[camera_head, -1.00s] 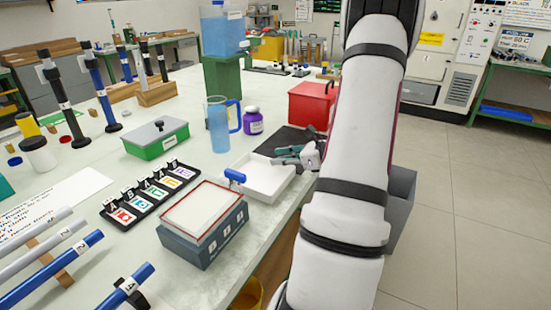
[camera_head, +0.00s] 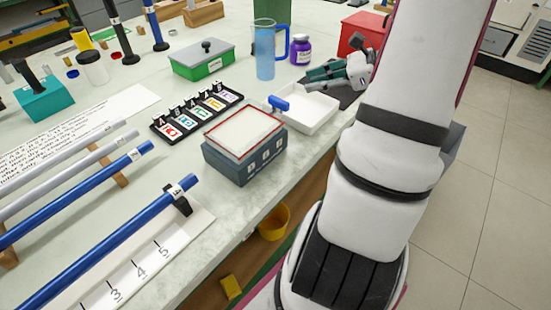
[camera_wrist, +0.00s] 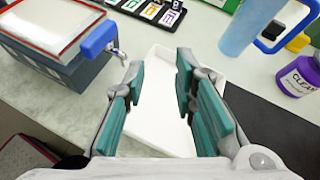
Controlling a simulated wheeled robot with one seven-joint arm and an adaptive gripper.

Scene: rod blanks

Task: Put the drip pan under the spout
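The drip pan is a shallow white tray (camera_head: 312,110) on the bench, right of a blue-grey box (camera_head: 243,157) with a red-rimmed white top. A blue tap (camera_head: 278,103) sticks out from the box's corner toward the pan. In the wrist view, the tap (camera_wrist: 98,37) has a small metal spout (camera_wrist: 120,56) just left of the pan (camera_wrist: 160,118); I cannot tell whether any pan edge lies beneath it. My gripper (camera_head: 311,80) is at the pan's far right side. In the wrist view its teal fingers (camera_wrist: 158,65) are apart, with the pan showing between them and nothing held.
A blue jug (camera_head: 265,55) and a purple jar (camera_head: 300,50) stand behind the pan. A black mat (camera_head: 348,92) lies at its right. A card rack (camera_head: 196,112) and a green box (camera_head: 200,62) stand to the left. The bench's front edge is close.

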